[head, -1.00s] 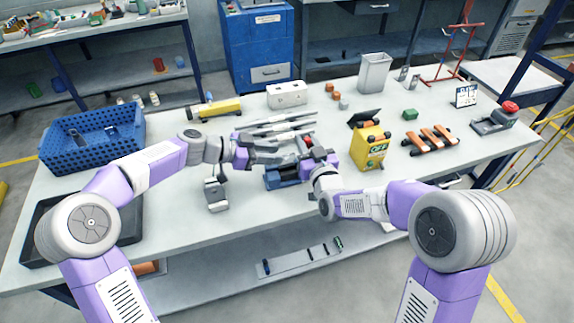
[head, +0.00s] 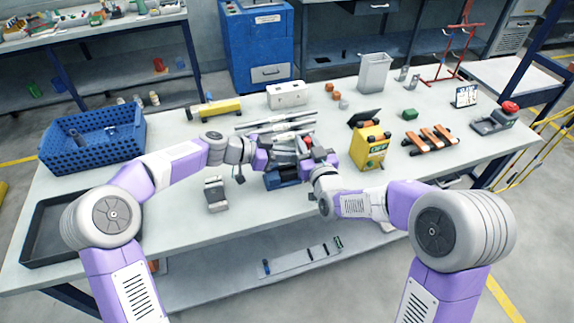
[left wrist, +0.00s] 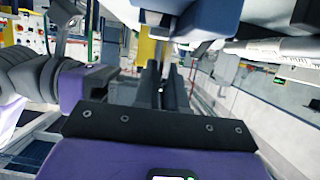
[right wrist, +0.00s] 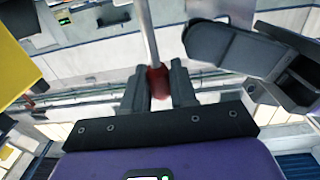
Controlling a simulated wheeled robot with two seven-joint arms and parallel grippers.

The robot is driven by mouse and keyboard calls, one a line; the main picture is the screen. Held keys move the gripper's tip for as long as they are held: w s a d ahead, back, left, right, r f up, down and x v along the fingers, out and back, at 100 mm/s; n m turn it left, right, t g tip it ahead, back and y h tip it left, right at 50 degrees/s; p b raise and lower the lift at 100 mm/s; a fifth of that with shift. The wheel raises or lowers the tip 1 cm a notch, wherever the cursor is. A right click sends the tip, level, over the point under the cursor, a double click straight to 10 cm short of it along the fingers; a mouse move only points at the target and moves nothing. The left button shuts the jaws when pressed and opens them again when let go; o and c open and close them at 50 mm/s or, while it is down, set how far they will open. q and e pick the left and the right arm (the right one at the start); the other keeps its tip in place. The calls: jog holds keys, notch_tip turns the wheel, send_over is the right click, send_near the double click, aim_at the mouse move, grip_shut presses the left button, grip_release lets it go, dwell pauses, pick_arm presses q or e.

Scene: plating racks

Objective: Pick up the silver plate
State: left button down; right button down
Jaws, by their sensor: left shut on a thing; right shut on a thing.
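My left gripper (head: 288,165) reaches in from the left to a blue clamp-like device (head: 284,180) at the middle of the bench. In the left wrist view its dark fingers (left wrist: 163,86) are close together on something I cannot make out. My right gripper (head: 306,158) is right beside it. In the right wrist view its fingers (right wrist: 158,88) are shut on the red end (right wrist: 157,82) of a thin silver rod (right wrist: 147,30). Long silver pieces (head: 272,124) lie just behind the grippers. I cannot tell which thing is the silver plate; the arms hide part of this spot.
A yellow box device (head: 369,148) stands close to the right of my right gripper. A small grey block (head: 215,193) stands front left. A blue crate (head: 92,143) and a black tray (head: 50,235) are at the left. The bench front is mostly clear.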

pick_arm(q)
jog(key=shift+r, duration=0.3)
jog(key=shift+s+a+f+t+h, duration=0.2)
jog(key=shift+a+h, duration=0.25)
jog(key=shift+h, duration=0.3)
jog(key=shift+s+a+f+t+h, duration=0.1)
jog(key=shift+a+t+h, duration=0.3)
jog(key=shift+h, duration=0.35)
notch_tip(320, 180, up, 6)
jog(key=a+r, duration=0.1)
jog(key=a, duration=0.1)
jog(key=s+a+y, duration=0.1)
jog(key=s+a, duration=0.2)
jog(key=a, duration=0.7)
jog(key=s+a+r+g+y, duration=0.1)
jog(key=s+a+y, duration=0.1)
jog(key=a, duration=0.8)
jog(key=shift+s, duration=0.7)
